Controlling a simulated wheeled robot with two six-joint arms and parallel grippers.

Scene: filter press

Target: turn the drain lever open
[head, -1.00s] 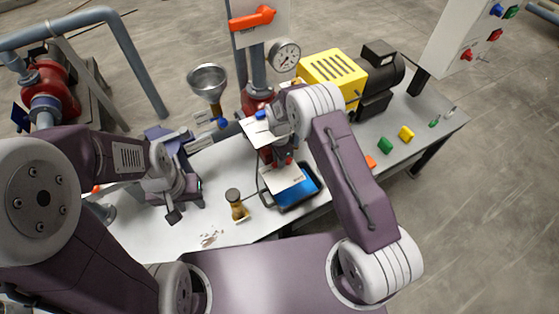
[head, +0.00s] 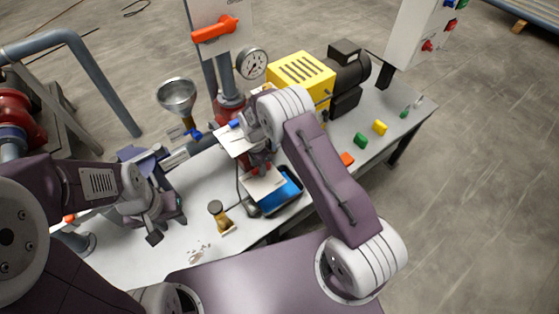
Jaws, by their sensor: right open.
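An orange-red lever (head: 215,30) lies roughly level on a pale upright panel at the top. A small blue handle (head: 190,133) shows below the metal funnel (head: 177,97), and another blue piece (head: 236,124) sits by the red press column. I cannot tell for certain which of them is the drain lever. My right gripper (head: 260,168) is open among pale flat plates above the bench, partly hidden by its own wrist. My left gripper (head: 165,223) hangs low over the left of the bench, away from the levers; its jaw gap is unclear.
A blue tray (head: 281,195) and a brush (head: 220,215) are on the bench (head: 340,165). A yellow-covered motor unit (head: 302,76) stands behind, beside a pressure gauge (head: 252,64). Green (head: 361,140) and yellow (head: 380,127) blocks lie at right. Pipes stand at left.

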